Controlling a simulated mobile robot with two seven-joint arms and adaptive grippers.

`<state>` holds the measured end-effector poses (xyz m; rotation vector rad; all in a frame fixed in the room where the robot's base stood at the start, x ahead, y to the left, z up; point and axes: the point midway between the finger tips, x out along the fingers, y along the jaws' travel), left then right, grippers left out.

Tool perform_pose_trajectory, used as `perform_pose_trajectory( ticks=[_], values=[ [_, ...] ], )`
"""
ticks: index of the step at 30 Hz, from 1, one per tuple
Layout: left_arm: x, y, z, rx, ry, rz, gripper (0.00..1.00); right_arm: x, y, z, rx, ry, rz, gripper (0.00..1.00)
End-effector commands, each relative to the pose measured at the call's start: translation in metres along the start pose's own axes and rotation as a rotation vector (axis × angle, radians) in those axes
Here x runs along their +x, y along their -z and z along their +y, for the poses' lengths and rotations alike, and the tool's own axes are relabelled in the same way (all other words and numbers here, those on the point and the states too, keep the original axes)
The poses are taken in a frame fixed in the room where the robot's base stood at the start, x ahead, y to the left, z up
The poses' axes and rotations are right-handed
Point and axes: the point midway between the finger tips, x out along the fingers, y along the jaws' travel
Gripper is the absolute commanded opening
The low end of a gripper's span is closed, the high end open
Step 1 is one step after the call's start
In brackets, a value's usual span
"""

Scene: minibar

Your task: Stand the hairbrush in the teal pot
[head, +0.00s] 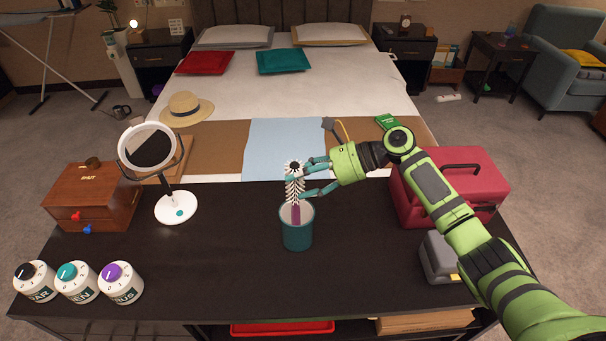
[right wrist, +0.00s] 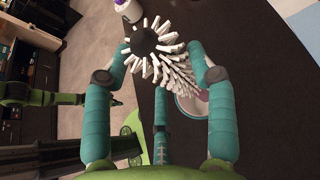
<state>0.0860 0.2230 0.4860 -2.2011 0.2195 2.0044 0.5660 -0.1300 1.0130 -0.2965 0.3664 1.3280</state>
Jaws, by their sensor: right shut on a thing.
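The hairbrush (head: 293,184) stands nearly upright, with a round black tip, white bristles and a purple handle (head: 296,213). The handle's lower part shows inside the mouth of the teal pot (head: 298,236), which stands on the dark table. Whether the handle touches the pot's bottom is hidden. My right gripper (head: 304,181) comes in from the right and is shut on the bristled part, above the pot's rim. In the right wrist view the brush (right wrist: 170,65) sits between the teal fingers, with the pot's pale rim (right wrist: 186,106) partly hidden behind a finger. My left gripper is not seen.
A round mirror on a white base (head: 176,208) and a wooden box (head: 96,197) stand left of the pot. Several labelled jars (head: 77,283) stand at the front left. A red case (head: 452,190) and a grey box (head: 441,258) are at right. Table around the pot is clear.

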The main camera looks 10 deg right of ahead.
Motion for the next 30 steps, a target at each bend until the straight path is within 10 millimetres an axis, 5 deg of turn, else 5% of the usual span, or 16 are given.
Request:
perform_pose_trajectory(
  ticks=[7, 8, 9, 22, 30],
  values=[
    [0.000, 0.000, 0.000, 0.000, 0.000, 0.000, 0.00, 0.000, 0.000, 0.000, 0.000, 0.000, -0.001, 0.10],
    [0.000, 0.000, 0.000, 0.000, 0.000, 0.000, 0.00, 0.000, 0.000, 0.000, -0.001, 0.001, -0.001, 0.69],
    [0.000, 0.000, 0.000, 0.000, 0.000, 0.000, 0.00, 0.000, 0.000, 0.000, 0.000, 0.000, -0.001, 0.85],
    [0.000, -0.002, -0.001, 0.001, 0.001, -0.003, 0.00, -0.004, 0.001, 0.000, 0.001, 0.001, 0.001, 0.85],
    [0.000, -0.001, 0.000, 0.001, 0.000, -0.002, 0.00, -0.052, 0.001, -0.001, 0.000, 0.004, 0.003, 0.85]
  ],
)
